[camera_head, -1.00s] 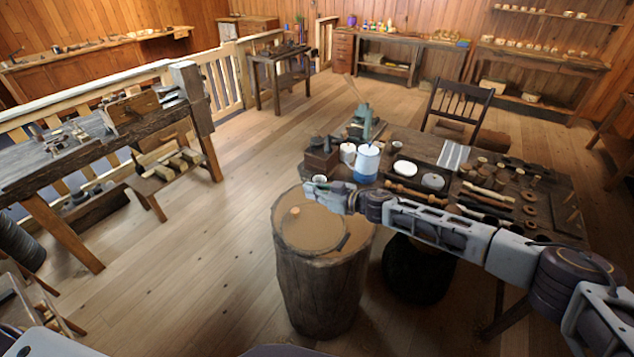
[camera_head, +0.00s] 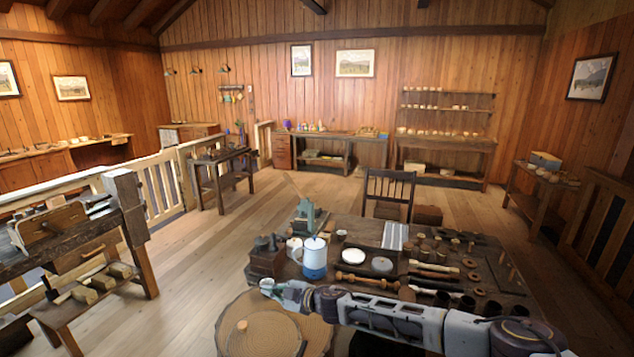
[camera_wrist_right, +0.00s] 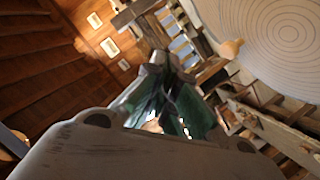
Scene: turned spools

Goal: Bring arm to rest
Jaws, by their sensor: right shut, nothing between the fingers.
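My right arm comes in from the lower right in the head view, and its gripper (camera_head: 270,286) hangs over the back edge of a tree stump (camera_head: 318,340). The fingers are shut and empty. In the wrist view the dark green fingers (camera_wrist_right: 168,68) meet with nothing between them. On the stump is a round wooden disc (camera_head: 270,342) with a small turned knob (camera_head: 241,326). The ringed wood (camera_wrist_right: 285,35) and the knob (camera_wrist_right: 230,48) also show at the upper right of the wrist view. My left gripper is not in view.
A dark workbench (camera_head: 440,245) beyond my right arm holds a blue-and-white pot (camera_head: 314,260), turned wooden pieces and tools. A chair (camera_head: 388,192) stands behind it. A bench with a vice (camera_head: 60,240) is at left. Open floor (camera_head: 190,270) lies between.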

